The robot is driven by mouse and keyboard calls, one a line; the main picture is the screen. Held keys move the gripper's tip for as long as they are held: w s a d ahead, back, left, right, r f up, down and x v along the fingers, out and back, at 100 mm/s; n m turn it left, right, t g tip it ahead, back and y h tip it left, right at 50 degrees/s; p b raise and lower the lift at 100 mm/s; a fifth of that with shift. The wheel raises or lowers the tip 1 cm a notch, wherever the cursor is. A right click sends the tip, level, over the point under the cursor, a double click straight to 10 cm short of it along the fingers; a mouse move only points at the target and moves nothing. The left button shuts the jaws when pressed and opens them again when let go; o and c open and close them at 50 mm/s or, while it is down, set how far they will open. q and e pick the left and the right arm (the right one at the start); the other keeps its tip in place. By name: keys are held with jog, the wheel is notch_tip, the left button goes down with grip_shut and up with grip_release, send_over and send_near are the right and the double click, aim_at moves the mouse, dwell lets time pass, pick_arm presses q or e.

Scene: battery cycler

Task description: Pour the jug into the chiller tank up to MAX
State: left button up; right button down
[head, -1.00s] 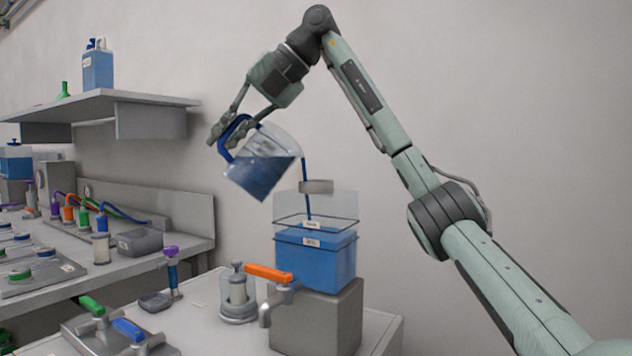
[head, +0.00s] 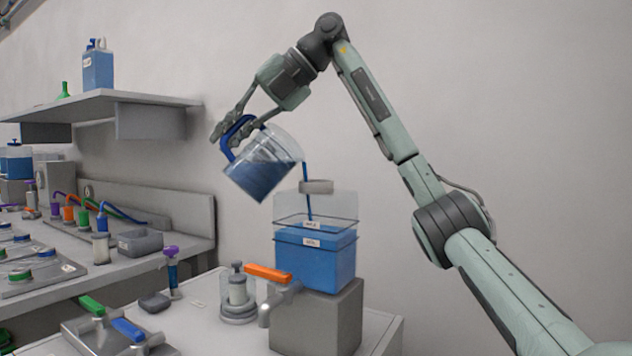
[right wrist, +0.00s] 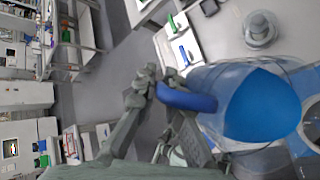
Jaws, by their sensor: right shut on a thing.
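The clear jug (head: 262,176) with its blue handle (head: 229,138) is tilted to the right, above and left of the chiller tank (head: 316,262), with blue liquid inside. My left gripper is out of view.
The tank stands on a grey block (head: 335,320), with an orange-handled tap (head: 268,273) at its front left. A capped clear vessel (head: 238,295) stands beside it. A shelf (head: 110,100) and a crowded bench (head: 110,265) lie left. The wall right of the tank is clear.

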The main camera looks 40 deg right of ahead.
jog(key=shift+d+r, duration=0.1)
jog(key=shift+d, duration=0.05)
jog(key=shift+y, duration=0.3)
dwell(0.4)
jog(key=shift+d+r, duration=0.1)
jog(key=shift+d, duration=0.05)
dwell(0.5)
jog(key=shift+d+t+y, duration=0.1)
jog(key=shift+t+y, duration=0.2)
jog(key=shift+s+r, duration=0.1)
dwell(0.4)
jog(key=shift+d, duration=0.15)
